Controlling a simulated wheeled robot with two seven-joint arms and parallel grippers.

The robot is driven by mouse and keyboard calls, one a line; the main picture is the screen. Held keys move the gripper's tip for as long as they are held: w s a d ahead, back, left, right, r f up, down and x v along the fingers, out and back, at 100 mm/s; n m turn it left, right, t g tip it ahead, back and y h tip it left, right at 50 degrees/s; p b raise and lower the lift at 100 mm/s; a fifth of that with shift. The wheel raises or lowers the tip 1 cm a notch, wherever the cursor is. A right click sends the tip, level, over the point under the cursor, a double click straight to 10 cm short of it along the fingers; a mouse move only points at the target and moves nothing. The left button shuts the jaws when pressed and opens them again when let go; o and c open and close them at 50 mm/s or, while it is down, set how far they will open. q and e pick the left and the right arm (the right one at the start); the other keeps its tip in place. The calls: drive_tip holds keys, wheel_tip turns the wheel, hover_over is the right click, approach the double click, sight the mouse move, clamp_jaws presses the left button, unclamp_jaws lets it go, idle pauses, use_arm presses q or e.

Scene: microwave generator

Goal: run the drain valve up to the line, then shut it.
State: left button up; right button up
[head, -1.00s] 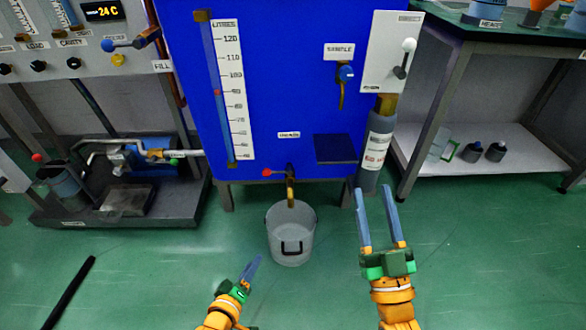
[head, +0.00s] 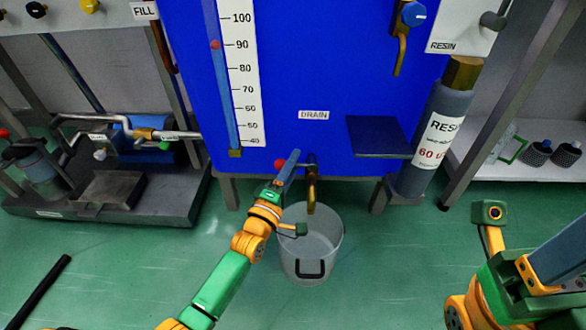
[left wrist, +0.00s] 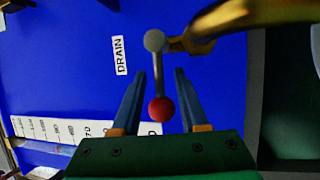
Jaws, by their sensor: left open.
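The drain valve is on the blue tank's lower front. Its lever ends in a red knob (head: 281,163), and its brass spout (head: 311,190) points down over a grey bucket (head: 335,250). In the left wrist view the lever runs from a grey pivot to the red knob (left wrist: 161,108), between the two fingers. My left gripper (head: 292,160) is open, one finger on each side of the lever, with a gap showing on both sides. The gauge strip (head: 242,75) has a red marker (head: 215,44) near 90. My right gripper (head: 555,262) is at the lower right, its fingertips unclear.
A dark blue shelf plate (head: 380,137) juts out right of the valve. A resin cylinder (head: 436,135) stands further right. A pump unit on a dark base (head: 110,195) is at left. A black bar (head: 38,292) lies on otherwise open green floor.

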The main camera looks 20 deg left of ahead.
use_arm(q)
clamp_jaws()
idle(1.4)
